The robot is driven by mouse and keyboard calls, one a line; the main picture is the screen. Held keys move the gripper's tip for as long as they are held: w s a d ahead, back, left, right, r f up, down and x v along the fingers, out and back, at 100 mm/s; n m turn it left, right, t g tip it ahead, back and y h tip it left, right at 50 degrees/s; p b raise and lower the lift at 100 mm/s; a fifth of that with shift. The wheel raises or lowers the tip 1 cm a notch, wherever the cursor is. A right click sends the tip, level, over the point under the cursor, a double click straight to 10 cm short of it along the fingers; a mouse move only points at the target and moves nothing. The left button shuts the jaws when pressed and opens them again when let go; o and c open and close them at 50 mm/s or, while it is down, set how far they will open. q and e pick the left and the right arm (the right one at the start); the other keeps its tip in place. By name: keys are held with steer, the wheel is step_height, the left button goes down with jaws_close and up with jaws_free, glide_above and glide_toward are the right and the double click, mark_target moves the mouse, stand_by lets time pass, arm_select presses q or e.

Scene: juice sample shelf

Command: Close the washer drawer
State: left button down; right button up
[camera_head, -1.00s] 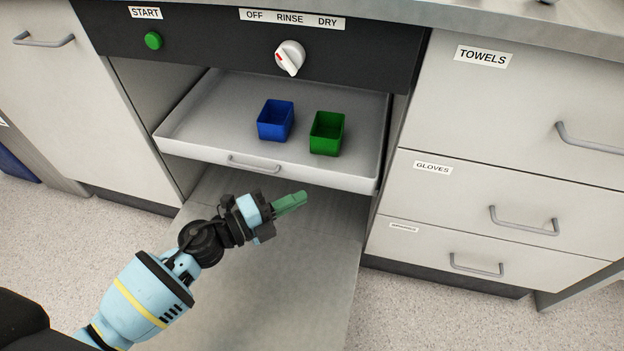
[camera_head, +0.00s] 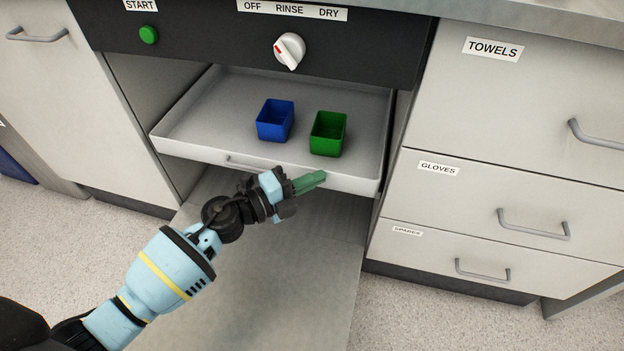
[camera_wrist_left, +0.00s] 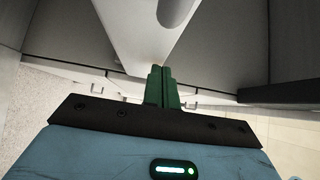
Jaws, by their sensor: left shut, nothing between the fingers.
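The washer drawer (camera_head: 205,150) is a white tray with a grey handle (camera_head: 255,163), pulled partly out under the black control panel. A blue bin (camera_head: 275,120) and a green bin (camera_head: 327,134) stand upright in it. My left gripper (camera_head: 318,178) has its green fingers shut and empty, at the drawer's front face right of the handle. I cannot tell if it touches. In the left wrist view the shut fingers (camera_wrist_left: 160,80) point towards a pale surface, probably the drawer (camera_wrist_left: 140,45). My right gripper is not in view.
The panel (camera_head: 200,30) carries a green start button (camera_head: 148,35) and a white dial (camera_head: 289,50). An opened-down door panel (camera_head: 300,260) lies below the drawer. Drawers with handles (camera_head: 533,225) stand at the right, a cabinet (camera_head: 70,110) at the left.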

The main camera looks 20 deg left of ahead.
mark_target(309, 169)
arm_select(q)
steer(key=w+b, duration=0.1)
steer(key=w, duration=0.3)
steer(key=shift+w, duration=0.15)
steer(key=shift+w+a+r, duration=0.15)
steer(key=shift+r, duration=0.1)
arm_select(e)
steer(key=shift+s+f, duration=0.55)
